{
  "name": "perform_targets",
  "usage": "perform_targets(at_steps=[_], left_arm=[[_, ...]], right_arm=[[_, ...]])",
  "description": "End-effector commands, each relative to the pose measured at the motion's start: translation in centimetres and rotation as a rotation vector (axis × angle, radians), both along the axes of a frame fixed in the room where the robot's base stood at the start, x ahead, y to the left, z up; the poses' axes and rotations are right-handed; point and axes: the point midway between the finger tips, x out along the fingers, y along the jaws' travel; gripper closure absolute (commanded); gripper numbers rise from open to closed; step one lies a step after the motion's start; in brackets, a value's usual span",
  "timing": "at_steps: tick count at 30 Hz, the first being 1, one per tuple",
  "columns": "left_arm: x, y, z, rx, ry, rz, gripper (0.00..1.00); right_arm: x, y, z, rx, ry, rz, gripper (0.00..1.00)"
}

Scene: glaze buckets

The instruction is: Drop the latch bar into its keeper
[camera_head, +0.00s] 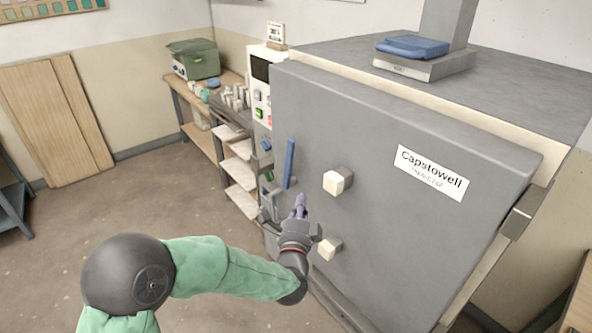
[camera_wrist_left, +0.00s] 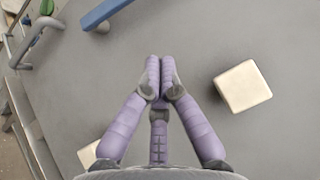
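The large grey kiln door (camera_head: 410,190) is flat in its frame, with a white label. A blue upright bar (camera_head: 289,163) is on its left part and also shows in the left wrist view (camera_wrist_left: 103,13). A grey bent metal piece (camera_head: 268,203) is at the door's left edge; the wrist view shows it (camera_wrist_left: 40,54) at upper left. I cannot tell which part is the latch bar or its keeper. My left gripper (camera_head: 300,198) is in front of the door, below the blue bar. Its purple fingertips (camera_wrist_left: 160,62) are together with nothing visible between them. My right gripper is out of view.
Two pale square knobs stick out of the door, an upper one (camera_head: 338,181) right of my gripper and a lower one (camera_head: 326,248). A control panel (camera_head: 259,95) and shelves (camera_head: 238,172) stand left of the kiln. The floor (camera_head: 110,215) at left is clear.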

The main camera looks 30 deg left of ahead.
Motion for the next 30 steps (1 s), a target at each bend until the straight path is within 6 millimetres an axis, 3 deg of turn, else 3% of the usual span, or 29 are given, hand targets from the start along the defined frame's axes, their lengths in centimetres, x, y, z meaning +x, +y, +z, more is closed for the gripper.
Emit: perform_targets(at_steps=[13,30], left_arm=[[1.1,0.4,0.1,-0.002,-0.001,0.0,1.0],[9.7,4.7,1.2,-0.003,-0.002,0.001,1.0]], right_arm=[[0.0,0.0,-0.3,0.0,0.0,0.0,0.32],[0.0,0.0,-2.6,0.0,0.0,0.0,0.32]])
